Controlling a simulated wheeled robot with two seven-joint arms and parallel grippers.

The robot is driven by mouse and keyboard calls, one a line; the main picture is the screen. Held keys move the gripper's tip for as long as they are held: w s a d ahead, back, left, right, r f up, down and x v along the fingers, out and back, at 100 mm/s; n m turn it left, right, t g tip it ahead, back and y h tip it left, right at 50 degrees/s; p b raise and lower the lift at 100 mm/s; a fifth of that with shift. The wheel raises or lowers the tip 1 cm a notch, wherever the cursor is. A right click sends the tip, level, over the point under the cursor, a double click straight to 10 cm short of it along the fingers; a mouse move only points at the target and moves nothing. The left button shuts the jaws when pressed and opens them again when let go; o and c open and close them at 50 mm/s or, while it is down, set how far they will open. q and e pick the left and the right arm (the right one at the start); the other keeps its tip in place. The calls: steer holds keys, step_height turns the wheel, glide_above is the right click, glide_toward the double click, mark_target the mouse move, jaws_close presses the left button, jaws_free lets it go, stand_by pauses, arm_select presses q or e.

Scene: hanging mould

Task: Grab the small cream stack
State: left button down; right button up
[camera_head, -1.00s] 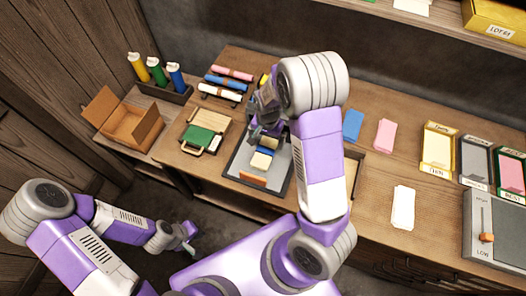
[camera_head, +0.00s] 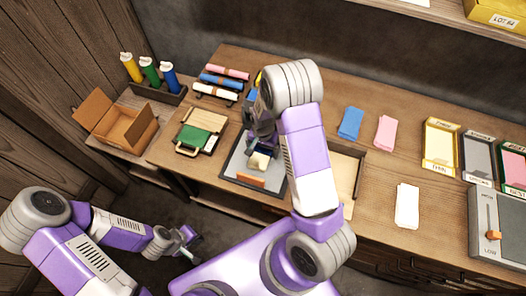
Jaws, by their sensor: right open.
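The small cream stack (camera_head: 259,160) lies in a dark-rimmed grey tray (camera_head: 237,167) on the wooden table, in the middle of the head view. An orange piece (camera_head: 251,180) lies in the same tray, nearer to me. My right gripper (camera_head: 262,145) is open, just above and behind the cream stack. It partly covers the stack, and I cannot tell whether its fingers are around it. My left gripper (camera_head: 189,243) hangs low at the left, away from the table top; its jaws are too small to read.
An open cardboard box (camera_head: 125,125) stands further left. Blue (camera_head: 350,123), pink (camera_head: 386,132) and white (camera_head: 407,205) stacks lie to the right, before labelled trays (camera_head: 440,145).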

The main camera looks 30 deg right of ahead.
steer(key=shift+c, duration=0.3)
steer(key=shift+r, duration=0.1)
steer(key=c, duration=1.1)
